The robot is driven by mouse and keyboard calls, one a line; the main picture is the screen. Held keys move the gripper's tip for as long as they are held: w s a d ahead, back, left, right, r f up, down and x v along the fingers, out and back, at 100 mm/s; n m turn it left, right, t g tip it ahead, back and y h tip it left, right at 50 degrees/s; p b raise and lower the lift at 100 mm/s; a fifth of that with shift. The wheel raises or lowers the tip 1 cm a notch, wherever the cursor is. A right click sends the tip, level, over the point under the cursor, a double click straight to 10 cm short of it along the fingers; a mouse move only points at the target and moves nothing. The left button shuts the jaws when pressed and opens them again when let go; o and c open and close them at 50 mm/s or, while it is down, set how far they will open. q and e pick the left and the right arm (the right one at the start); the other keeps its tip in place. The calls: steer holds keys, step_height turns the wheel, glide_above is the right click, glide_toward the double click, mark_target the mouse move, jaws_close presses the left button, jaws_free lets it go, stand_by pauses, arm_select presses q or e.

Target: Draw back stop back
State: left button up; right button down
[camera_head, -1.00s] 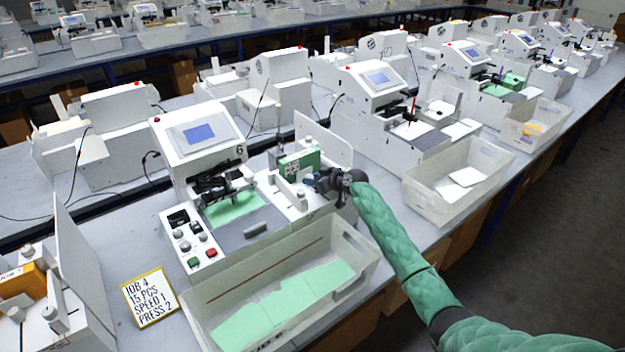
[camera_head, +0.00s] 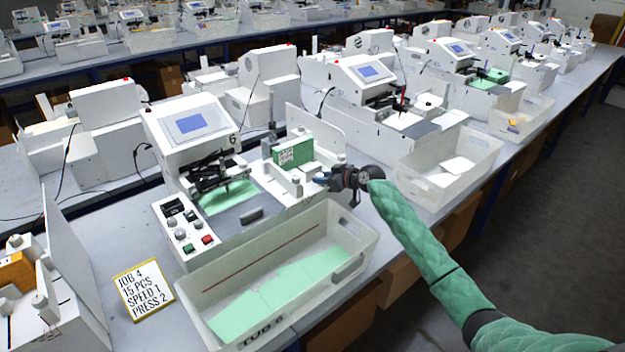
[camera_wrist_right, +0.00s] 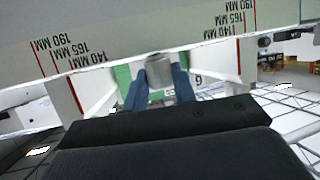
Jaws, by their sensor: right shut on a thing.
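The plotter (camera_head: 188,126) marked 6 stands at the centre left, with a green card stack (camera_head: 315,146) in the feeder on its right side. My right gripper (camera_head: 323,180) is at the right end of this feeder, just right of a small white post (camera_head: 297,186). In the right wrist view, its blue fingers close on a grey round knob (camera_wrist_right: 160,68) of the back stop. Red scale lines marked 140, 165 and 190 MM show on both sides. The knob's base is partly hidden by the fingers. My left gripper is out of view.
A clear bin (camera_head: 352,268) with green cards stands in front of the plotter. A yellow-framed job card (camera_head: 143,290) lies to its left. A white upright panel (camera_head: 318,128) rises behind the feeder. Another bin (camera_head: 430,190) stands at the right.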

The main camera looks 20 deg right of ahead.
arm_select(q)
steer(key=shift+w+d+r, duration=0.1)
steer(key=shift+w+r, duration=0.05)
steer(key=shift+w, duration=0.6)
arm_select(e)
steer(key=shift+s+d+f, duration=0.1)
steer(key=shift+s+d, duration=0.05)
steer(key=shift+s, duration=0.3)
steer(key=shift+s+d+f, duration=0.1)
steer(key=shift+s, duration=0.35)
steer(key=c, duration=1.3)
jaws_free()
steer(key=shift+d, duration=0.1)
steer(key=shift+o, duration=0.8)
steer(key=shift+s+r, duration=0.2)
arm_select(q)
steer(key=shift+b, duration=0.3)
arm_select(e)
steer(key=shift+d, duration=0.15)
